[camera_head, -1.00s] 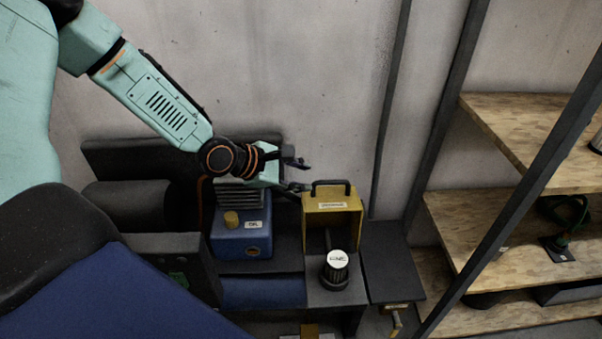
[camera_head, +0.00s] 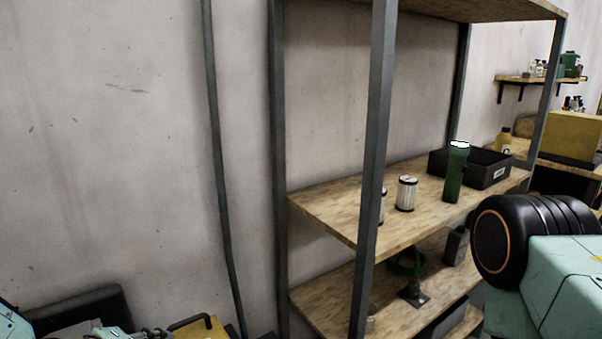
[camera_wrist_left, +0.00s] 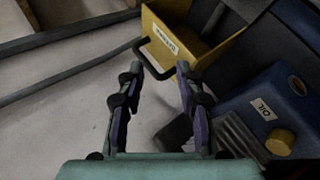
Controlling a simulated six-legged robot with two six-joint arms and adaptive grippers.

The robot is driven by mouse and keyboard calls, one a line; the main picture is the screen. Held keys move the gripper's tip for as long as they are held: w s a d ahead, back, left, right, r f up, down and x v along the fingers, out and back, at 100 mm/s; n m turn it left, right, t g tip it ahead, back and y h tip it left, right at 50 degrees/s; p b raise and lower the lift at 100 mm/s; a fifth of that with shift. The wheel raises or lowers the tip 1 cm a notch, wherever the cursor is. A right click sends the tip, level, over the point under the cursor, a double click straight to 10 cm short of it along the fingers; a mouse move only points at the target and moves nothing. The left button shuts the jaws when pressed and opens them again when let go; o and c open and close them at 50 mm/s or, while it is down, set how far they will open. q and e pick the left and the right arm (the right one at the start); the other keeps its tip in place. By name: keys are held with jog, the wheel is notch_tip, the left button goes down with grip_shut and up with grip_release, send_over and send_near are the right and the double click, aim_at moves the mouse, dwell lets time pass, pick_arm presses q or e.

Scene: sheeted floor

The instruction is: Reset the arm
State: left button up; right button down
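In the head view only a little of my left arm shows at the bottom left edge, close to the yellow box (camera_head: 208,328). Part of my right arm, a black joint and a teal link, shows at the right edge of the head view. My right gripper is out of the picture.
A blue oil unit (camera_wrist_left: 240,112) with a yellow cap stands right of my left gripper. A shelf rack (camera_head: 330,205) with metal posts holds a white canister (camera_head: 406,194), a green flashlight-like object (camera_head: 455,175) and a black bin (camera_head: 487,170). A pale wall is behind.

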pick_arm(q)
jog(key=s+d+f+m+g+y, duration=0.1)
jog(key=s+f+m+g, duration=0.2)
jog(key=s, duration=0.7)
jog(key=s+d+f+m+g+y, duration=0.1)
jog(key=s+f+m, duration=0.4)
jog(key=s, duration=0.5)
jog(key=s+d+f+m+g+y, duration=0.2)
jog(key=s+f+g, duration=0.3)
jog(key=s+f, duration=0.3)
jog(key=shift+s+d+m+b, duration=0.4)
jog(key=shift+s+m, duration=0.5)
jog(key=shift+s, duration=0.35)
